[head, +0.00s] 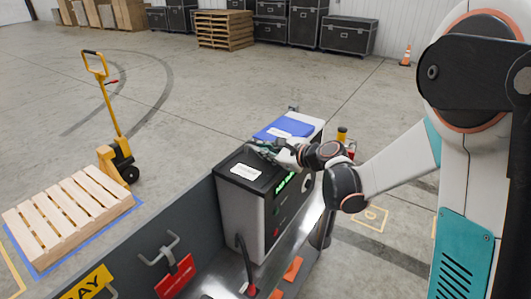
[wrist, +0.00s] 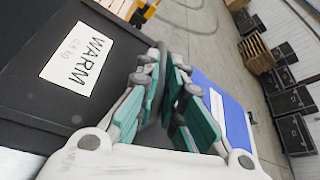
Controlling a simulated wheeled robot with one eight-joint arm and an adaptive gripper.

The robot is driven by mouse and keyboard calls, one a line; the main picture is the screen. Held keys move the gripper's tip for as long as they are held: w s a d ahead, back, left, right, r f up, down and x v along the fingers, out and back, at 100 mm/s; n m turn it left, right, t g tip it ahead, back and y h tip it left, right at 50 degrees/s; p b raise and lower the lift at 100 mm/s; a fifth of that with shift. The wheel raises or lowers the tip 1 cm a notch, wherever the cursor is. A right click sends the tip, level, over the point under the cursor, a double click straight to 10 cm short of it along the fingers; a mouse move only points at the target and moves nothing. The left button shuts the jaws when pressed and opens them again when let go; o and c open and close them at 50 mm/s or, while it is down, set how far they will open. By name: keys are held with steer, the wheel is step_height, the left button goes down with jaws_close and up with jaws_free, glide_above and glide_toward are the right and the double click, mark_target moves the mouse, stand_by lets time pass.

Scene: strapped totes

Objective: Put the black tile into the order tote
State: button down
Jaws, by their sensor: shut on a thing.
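A grey box with a black lid (head: 229,187) stands in the middle of the head view, with a white label. In the wrist view the label on the black lid (wrist: 25,100) reads WARM. A blue lid (head: 285,129) lies just behind it; it also shows in the wrist view (wrist: 236,125). My gripper (head: 268,149) is low over the seam between the two lids. In the wrist view its teal fingers (wrist: 166,85) are shut on a dark grey strap-like strip (wrist: 164,60). I cannot pick out the black tile or say which container is the order tote.
A grey wall with a red panel (head: 175,278) and a yellow sign (head: 88,284) runs along the front left. A wooden pallet (head: 68,215) and a yellow pallet jack (head: 115,150) stand at left. Black cases (head: 347,35) line the back. Open floor lies between.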

steer(key=c, duration=1.7)
jaws_free()
steer(key=shift+s, duration=0.1)
